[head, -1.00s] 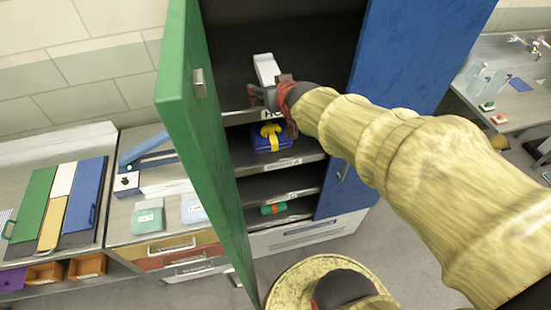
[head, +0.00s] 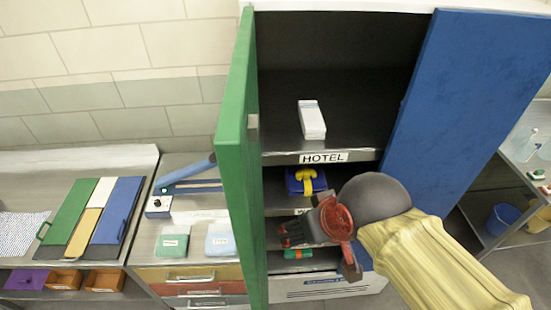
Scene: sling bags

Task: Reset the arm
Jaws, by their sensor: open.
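My gripper (head: 322,255) is in front of the lower shelves of the open cabinet, at the end of my yellow arm. It is open, and I see nothing held in it. A white box (head: 311,119) lies on the shelf labelled HOTEL, clear of my gripper. A blue box with a yellow top piece (head: 304,181) sits on the shelf below. My gripper hides part of the lower shelves and their labels.
The green door (head: 237,165) stands open at left and the blue door (head: 460,110) at right. Left counters hold coloured boards (head: 98,215) and small boxes (head: 172,242). A blue bin (head: 503,219) stands under the right table.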

